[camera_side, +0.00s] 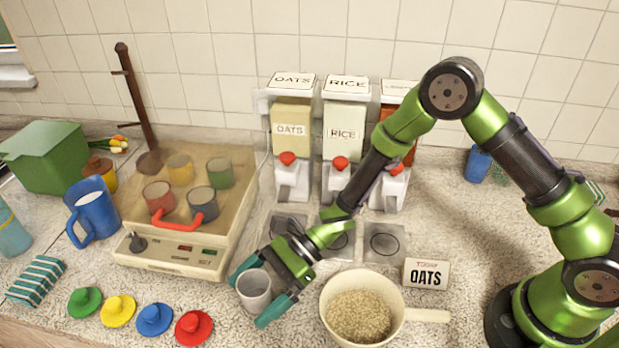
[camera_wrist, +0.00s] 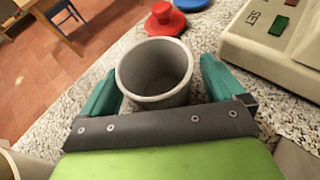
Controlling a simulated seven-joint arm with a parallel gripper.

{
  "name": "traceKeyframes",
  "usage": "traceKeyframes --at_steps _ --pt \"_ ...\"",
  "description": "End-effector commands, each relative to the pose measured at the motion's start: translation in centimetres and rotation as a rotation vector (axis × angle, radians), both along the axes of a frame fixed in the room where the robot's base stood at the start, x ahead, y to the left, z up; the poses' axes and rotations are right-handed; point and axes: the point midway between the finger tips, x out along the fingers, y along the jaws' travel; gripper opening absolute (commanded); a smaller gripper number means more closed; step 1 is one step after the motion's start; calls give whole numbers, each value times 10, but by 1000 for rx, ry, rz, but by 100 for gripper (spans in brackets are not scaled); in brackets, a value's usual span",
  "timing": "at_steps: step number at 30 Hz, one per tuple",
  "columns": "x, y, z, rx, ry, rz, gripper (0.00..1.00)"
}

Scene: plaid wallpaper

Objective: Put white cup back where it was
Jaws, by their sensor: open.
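The white cup (camera_side: 256,294) stands upright on the speckled counter, between the machine with the clear lid and the cream pot. In the wrist view the cup (camera_wrist: 155,75) looks empty and sits between the two teal fingers. My gripper (camera_side: 254,296) is open around the cup, one finger on each side; in the wrist view the gripper (camera_wrist: 158,92) shows a gap beside the cup at the right finger. Three square pads lie under the dispensers; the right pad (camera_side: 384,243) is bare, and my arm partly covers the middle one.
The cream pot (camera_side: 335,290) holding oats is close to the right of my gripper. Coloured lids, including a red one (camera_side: 194,327), lie to the left. The machine (camera_side: 175,262) holds several cups. An oats sign (camera_side: 427,274) stands behind the pot handle.

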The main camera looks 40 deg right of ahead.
Motion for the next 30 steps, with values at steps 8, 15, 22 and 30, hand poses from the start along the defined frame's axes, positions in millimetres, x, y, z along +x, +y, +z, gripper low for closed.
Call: traceKeyframes --at_steps 8,15,22,30 --pt "1 -29 12 -1 -2 -5 96" --pt "1 -62 26 0 -2 -2 96" --pt "27 -75 56 4 30 -127 96" --pt "119 -128 211 257 269 -735 96"
